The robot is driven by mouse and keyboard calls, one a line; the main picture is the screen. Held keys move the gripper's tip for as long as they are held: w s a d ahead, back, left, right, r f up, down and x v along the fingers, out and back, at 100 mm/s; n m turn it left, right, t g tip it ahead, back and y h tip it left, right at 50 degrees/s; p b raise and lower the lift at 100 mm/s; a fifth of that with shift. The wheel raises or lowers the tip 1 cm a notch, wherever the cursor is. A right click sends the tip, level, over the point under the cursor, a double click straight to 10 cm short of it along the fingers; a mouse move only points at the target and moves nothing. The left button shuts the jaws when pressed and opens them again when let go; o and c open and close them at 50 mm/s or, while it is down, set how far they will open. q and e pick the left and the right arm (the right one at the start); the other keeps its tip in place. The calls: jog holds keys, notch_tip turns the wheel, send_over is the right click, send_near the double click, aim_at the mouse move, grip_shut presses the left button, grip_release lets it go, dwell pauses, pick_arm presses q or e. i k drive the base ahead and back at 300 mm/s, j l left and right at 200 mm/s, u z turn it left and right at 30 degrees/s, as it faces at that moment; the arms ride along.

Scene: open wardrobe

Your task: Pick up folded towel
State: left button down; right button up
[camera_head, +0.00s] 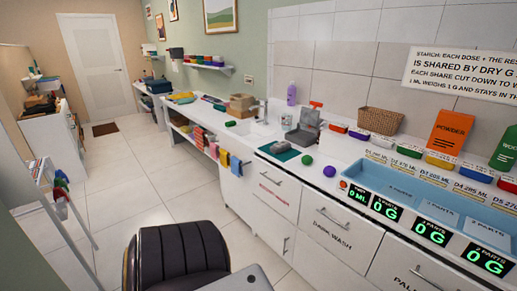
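No gripper of mine shows in this view. I cannot tell for sure which item is the folded towel. A dark teal flat item, perhaps folded cloth (279,150), lies on the white counter (320,201) near its front edge. Yellow (224,158) and blue (236,166) cloths hang at the counter's front.
A grey device (303,134), a green ball (307,160), a purple ball (329,171) and a wicker basket (380,120) stand on the counter. A blue tray with scale displays (430,207) is at right. A drying rack (50,205) stands left.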

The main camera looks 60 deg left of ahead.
aim_at(281, 146)
jog(key=u, duration=1.85)
